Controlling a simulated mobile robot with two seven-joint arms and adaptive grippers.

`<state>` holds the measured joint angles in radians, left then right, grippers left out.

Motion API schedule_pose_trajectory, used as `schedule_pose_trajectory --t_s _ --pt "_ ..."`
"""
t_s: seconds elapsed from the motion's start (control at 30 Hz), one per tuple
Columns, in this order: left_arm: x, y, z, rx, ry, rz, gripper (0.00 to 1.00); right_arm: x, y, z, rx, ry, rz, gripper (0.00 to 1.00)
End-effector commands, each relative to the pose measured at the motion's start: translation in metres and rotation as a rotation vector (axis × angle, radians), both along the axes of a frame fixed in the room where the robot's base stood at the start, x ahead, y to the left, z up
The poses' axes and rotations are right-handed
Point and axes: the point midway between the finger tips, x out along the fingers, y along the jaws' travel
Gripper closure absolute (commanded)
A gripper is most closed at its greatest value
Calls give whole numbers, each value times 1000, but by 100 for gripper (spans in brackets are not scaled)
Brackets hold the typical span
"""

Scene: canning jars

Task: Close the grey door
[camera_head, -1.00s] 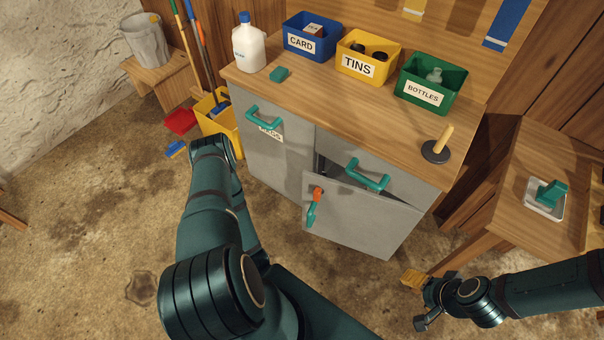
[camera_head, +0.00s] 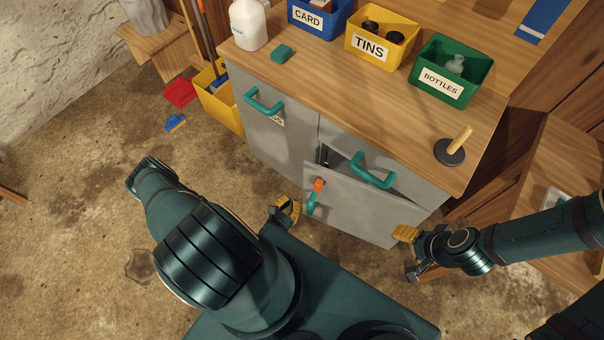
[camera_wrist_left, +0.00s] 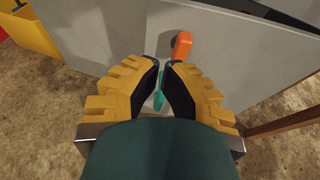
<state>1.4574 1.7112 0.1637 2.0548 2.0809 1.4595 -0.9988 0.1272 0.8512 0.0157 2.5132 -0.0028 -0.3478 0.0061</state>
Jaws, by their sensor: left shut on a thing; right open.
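The grey door (camera_head: 350,212) is the lower right panel of a grey cabinet. It stands ajar, with a dark gap along its top edge. It carries a teal handle (camera_head: 312,204) and an orange knob-like part (camera_head: 319,185). My left gripper (camera_head: 292,209) is at the door's left side, with its yellow fingers closed on the teal handle. In the left wrist view the handle (camera_wrist_left: 159,92) shows between the fingers, just below the orange part (camera_wrist_left: 181,45). My right gripper (camera_head: 405,252) is open and empty near the door's lower right corner.
A drawer (camera_head: 385,168) with a teal handle sits above the door. The wooden top (camera_head: 330,88) bears labelled bins, a bottle and a dark disc with a peg (camera_head: 450,151). A yellow bucket (camera_head: 219,105) stands left of the cabinet. Floor in front is largely free.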

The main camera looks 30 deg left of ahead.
Motion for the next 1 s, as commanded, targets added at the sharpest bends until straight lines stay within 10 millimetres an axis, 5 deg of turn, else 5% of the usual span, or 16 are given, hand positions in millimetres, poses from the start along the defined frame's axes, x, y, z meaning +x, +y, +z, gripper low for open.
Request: schedule_pose_trajectory --t_s 0.7,1.0 --pt "112 17 -31 1 -1 -2 100 6 -1 -31 -3 -14 -3 34" --pt "132 20 -30 -1 0 -3 100 7 -1 -35 -3 -16 -4 34"
